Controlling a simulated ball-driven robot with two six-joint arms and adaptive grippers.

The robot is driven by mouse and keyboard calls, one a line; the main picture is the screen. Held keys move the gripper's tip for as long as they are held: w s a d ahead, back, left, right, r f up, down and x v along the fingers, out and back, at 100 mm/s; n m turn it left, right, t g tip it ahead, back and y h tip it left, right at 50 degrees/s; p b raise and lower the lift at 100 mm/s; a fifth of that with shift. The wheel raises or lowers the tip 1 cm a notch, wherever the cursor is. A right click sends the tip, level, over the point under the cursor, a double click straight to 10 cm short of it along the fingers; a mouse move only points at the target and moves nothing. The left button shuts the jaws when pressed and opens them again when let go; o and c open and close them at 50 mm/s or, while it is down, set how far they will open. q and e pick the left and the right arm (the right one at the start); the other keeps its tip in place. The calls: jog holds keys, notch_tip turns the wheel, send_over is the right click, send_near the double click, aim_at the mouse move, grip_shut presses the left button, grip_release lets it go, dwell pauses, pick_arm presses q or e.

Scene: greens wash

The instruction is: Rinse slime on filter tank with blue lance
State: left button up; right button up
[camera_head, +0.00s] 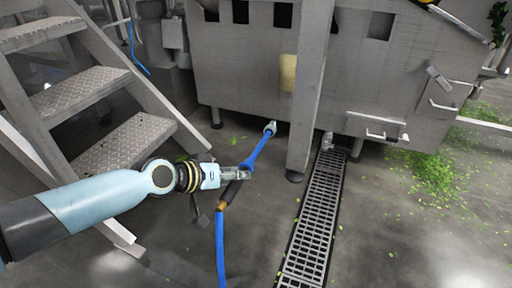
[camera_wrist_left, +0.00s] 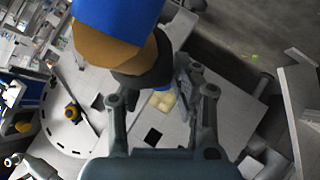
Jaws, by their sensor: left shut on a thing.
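My left gripper (camera_head: 240,173) is shut on the blue lance (camera_head: 258,150), around its dark grip. The lance points up and away, with its pale nozzle end near the foot of the grey filter tank (camera_head: 235,75). A yellowish slime patch (camera_head: 288,73) is on the tank's front wall, partly bordered by a grey post; the lance tip appears below and left of it. In the left wrist view the lance's blue and orange-brown end (camera_wrist_left: 115,40) fills the top, between the gripper fingers (camera_wrist_left: 150,95). The pale yellow patch (camera_wrist_left: 164,100) shows beyond them. No water jet is visible.
Metal stairs (camera_head: 110,145) stand at left, close to my left arm. A blue hose (camera_head: 220,250) hangs from the lance to the floor. A floor drain grate (camera_head: 315,220) runs from the tank. Green scraps (camera_head: 435,170) litter the right floor. The grey post (camera_head: 309,90) stands before the tank.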

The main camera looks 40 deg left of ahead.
pick_arm(q)
jog(key=shift+s+a+f+m+y, duration=0.15)
jog(key=shift+s+f+m+y, duration=0.3)
jog(key=shift+s+f, duration=0.6)
pick_arm(e)
jog(key=shift+s+f, duration=0.3)
jog(key=shift+f, duration=0.15)
pick_arm(q)
jog(key=shift+w+a+b, duration=0.2)
jog(key=shift+w+a, duration=0.05)
jog(key=shift+w, duration=0.7)
jog(key=shift+w+a+b, duration=0.2)
jog(key=shift+w, duration=0.8)
jog(key=shift+w+a+b, duration=0.2)
jog(key=shift+w+a, duration=0.05)
jog(key=shift+w, duration=0.7)
pick_arm(e)
jog(key=shift+f+t, duration=0.5)
jog(key=shift+f, duration=0.15)
pick_arm(q)
grip_shut()
